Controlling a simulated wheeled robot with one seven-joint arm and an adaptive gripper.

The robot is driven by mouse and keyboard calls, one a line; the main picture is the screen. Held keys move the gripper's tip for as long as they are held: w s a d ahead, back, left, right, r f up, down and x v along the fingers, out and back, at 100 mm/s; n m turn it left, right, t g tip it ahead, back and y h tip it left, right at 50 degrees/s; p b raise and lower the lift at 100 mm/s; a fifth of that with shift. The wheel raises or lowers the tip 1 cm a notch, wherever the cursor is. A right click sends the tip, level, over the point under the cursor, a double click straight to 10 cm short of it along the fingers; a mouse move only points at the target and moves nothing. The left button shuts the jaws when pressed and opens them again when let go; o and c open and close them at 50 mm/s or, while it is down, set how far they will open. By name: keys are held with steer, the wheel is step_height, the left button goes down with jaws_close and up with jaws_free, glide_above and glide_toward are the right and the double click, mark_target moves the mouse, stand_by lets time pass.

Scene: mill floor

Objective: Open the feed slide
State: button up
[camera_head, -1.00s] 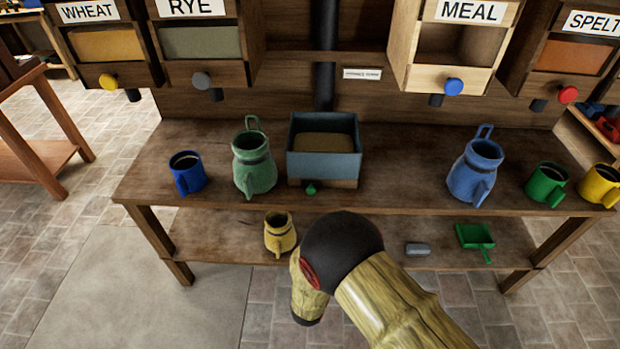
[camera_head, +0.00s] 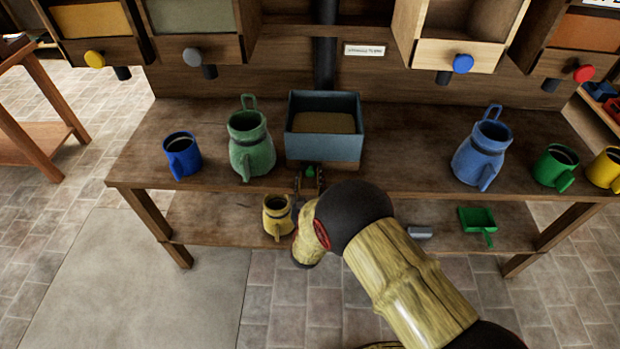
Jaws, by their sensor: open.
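The blue-grey feed box (camera_head: 345,147) stands on the bench against the back panel, with tan material inside. My gripper (camera_head: 309,180) is at the bench's front edge, just in front of the knob. Its two thin fingers are apart, one to each side of the knob as seen from here. I cannot tell whether they touch it. My arm hides part of the lower shelf.
A green jug (camera_head: 250,150) stands close left of the box, with a blue mug (camera_head: 182,155) further left. A blue jug (camera_head: 480,155) and a green mug (camera_head: 555,166) stand right. A yellow jug (camera_head: 277,217) and green scoop (camera_head: 478,220) are on the lower shelf.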

steer(key=shift+w, duration=0.3)
steer(key=shift+c, duration=0.4)
jaws_close()
stand_by(0.4)
